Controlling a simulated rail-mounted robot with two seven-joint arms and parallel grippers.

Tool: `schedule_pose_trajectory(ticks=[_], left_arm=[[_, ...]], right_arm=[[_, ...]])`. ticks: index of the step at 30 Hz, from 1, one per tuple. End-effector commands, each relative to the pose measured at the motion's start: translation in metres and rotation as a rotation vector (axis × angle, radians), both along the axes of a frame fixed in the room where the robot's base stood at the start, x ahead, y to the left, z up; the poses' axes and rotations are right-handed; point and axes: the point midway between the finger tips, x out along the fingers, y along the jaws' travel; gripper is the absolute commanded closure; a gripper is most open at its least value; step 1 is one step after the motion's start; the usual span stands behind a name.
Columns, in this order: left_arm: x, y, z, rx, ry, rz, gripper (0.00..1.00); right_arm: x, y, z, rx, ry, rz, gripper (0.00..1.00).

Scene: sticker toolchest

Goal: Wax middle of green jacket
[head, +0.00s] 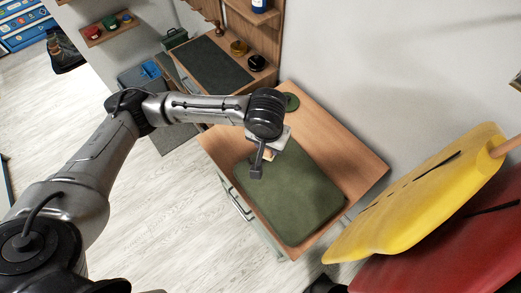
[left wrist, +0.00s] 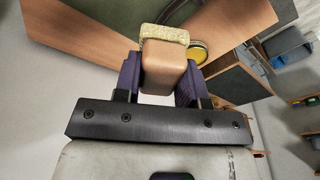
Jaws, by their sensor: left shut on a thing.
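The green jacket (head: 290,200) appears to be the flat green piece lying on the wooden table, and part of it shows at the top of the left wrist view (left wrist: 115,14). My left gripper (head: 262,160) is over the jacket's far left end. In the left wrist view the left gripper (left wrist: 160,82) is shut on a tan block with a pale, rough yellow pad (left wrist: 163,66). The arm mostly hides this block in the head view. I cannot tell whether the pad touches the jacket. My right gripper is not in view.
A round green tin (head: 290,102) stands on the table's far edge; an open round tin with yellow contents (left wrist: 198,52) shows in the left wrist view. Yellow (head: 420,195) and red (head: 450,250) garments hang at right. A workbench with a dark mat (head: 213,63) stands behind.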

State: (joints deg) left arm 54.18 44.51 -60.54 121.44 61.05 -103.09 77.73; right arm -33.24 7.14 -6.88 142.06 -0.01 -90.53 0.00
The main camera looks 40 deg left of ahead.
Motion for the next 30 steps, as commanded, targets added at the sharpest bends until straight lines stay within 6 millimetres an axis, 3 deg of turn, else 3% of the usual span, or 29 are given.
schedule_pose_trajectory(ticks=[1,6,12,18,21,30], left_arm=[[0.016,0.007,-0.019,0.001,0.006,0.061,0.81],[0.070,0.044,-0.058,0.001,0.005,0.272,0.81],[0.119,0.101,-0.087,0.001,0.003,0.476,0.81],[0.144,0.154,-0.108,0.002,0.003,0.599,0.81],[0.150,0.170,-0.115,0.001,0.003,0.624,0.81],[0.162,0.176,-0.119,0.000,0.001,0.573,0.81]], right_arm=[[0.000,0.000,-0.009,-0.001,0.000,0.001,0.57],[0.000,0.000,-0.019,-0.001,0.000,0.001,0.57],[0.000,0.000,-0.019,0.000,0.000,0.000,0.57],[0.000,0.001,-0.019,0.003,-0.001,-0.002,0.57],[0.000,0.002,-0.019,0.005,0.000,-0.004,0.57],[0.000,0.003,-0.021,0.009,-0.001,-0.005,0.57]])
